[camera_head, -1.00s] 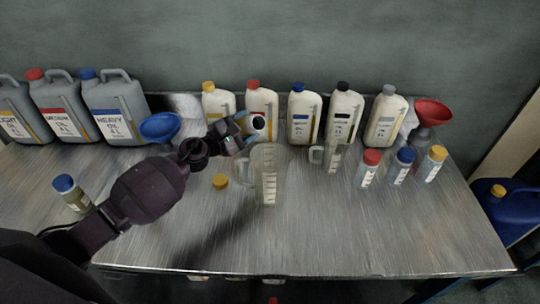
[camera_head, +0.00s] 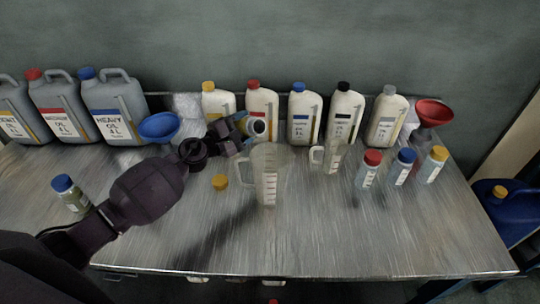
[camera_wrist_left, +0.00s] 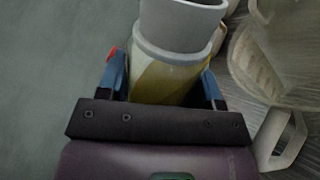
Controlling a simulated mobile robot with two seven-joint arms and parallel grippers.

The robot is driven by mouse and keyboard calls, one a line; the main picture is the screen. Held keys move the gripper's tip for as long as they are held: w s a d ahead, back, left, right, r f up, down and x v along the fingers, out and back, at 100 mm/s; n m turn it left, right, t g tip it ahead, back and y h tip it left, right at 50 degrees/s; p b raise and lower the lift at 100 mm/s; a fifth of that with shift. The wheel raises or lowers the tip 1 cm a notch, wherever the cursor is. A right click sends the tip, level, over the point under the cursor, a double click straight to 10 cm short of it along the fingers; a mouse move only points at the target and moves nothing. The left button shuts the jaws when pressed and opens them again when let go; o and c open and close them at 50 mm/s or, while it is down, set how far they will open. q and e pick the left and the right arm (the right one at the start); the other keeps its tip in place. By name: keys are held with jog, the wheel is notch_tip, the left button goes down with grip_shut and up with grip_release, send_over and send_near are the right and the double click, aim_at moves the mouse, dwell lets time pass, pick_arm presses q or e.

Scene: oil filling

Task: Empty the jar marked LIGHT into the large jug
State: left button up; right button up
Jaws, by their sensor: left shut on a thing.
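My left gripper (camera_head: 243,128) is shut on an open jar (camera_head: 259,128) and holds it tilted above the back of the large jug (camera_head: 268,178). In the left wrist view the jar (camera_wrist_left: 174,52) has a pale rim and a yellowish body between the two blue fingers of the gripper (camera_wrist_left: 165,80). Its marking cannot be read and its inside is not clear. The large jug is clear, with a handle on its left and a graduated scale. It also shows at the right of the left wrist view (camera_wrist_left: 258,65). My right gripper is not in view.
A loose yellow cap (camera_head: 220,182) lies left of the jug. A smaller clear jug (camera_head: 332,158) stands to its right, then several capped jars (camera_head: 402,168). White bottles (camera_head: 303,118) line the back. A blue funnel (camera_head: 160,126) stands left. The front table is clear.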

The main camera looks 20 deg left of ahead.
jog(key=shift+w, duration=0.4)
pick_arm(q)
jog(key=shift+r+m, duration=0.1)
jog(key=shift+m, duration=0.3)
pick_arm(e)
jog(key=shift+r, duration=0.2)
pick_arm(q)
jog(key=shift+a+r+m, duration=0.1)
jog(key=shift+r+m, duration=0.2)
jog(key=shift+m, duration=0.2)
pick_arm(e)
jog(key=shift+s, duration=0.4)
pick_arm(q)
jog(key=shift+r+p, duration=0.1)
jog(key=shift+p, duration=0.2)
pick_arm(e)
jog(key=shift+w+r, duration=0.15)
pick_arm(q)
jog(key=shift+r+m, duration=0.1)
jog(key=shift+m, duration=0.2)
jog(key=shift+d+r, duration=0.1)
jog(key=shift+d, duration=0.1)
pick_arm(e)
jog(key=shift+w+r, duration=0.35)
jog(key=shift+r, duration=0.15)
pick_arm(q)
jog(key=shift+s+d+p, duration=0.1)
jog(key=shift+p, duration=0.3)
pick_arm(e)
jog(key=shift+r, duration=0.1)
